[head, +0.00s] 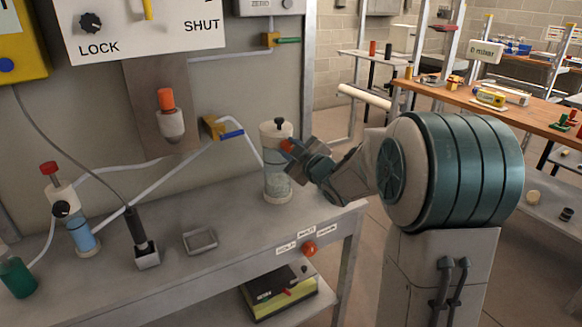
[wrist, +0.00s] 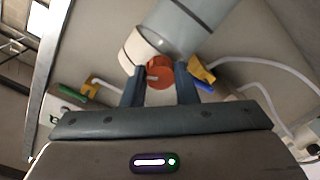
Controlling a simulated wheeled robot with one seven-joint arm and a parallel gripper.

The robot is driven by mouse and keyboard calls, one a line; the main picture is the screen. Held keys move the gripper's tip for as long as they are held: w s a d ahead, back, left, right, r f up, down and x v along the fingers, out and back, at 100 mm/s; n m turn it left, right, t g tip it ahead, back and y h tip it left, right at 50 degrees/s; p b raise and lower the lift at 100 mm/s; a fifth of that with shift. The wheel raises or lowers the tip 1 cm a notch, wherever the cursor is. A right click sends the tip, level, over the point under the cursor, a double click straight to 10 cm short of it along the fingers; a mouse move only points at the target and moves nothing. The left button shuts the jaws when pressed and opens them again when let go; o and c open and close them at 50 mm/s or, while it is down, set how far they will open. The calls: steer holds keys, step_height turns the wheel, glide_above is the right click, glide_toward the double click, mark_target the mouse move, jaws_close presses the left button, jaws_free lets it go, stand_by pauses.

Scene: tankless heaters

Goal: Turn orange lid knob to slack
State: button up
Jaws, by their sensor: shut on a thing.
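The orange lid knob (wrist: 160,72) is on the side of the white top of a clear canister (head: 277,182) standing near the bench's right end. In the wrist view the knob sits between the two fingers of my gripper (wrist: 159,82), with a pale pointer mark on its face. My gripper (head: 291,152) reaches the canister from the right in the head view and is shut on the knob. Only a small orange patch of the knob shows there; the fingers hide the rest. The canister stands upright, with a black knob (head: 279,122) on top.
Another orange-red knob (head: 309,249) is on the bench's front edge, beside small labels. A yellow valve with a blue handle (head: 224,129) and a white hose are just left of the canister. A small tray (head: 200,240) lies on the bench, with clear bench top around it.

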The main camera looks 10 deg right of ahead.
steer(key=n+b, duration=0.1)
steer(key=b, duration=0.1)
steer(key=n+b, duration=0.2)
steer(key=b, duration=0.1)
steer(key=n+b, duration=0.2)
steer(key=shift+f, duration=0.3)
steer(key=n+b, duration=0.4)
steer(key=shift+r+n+h+b, duration=0.2)
steer(key=shift+n+h+b, duration=0.1)
steer(key=shift+b, duration=0.1)
steer(key=o, duration=1)
steer(key=p+v, duration=0.1)
steer(key=v, duration=1.2)
steer(key=shift+s+p, duration=0.4)
steer(key=shift+d, duration=0.1)
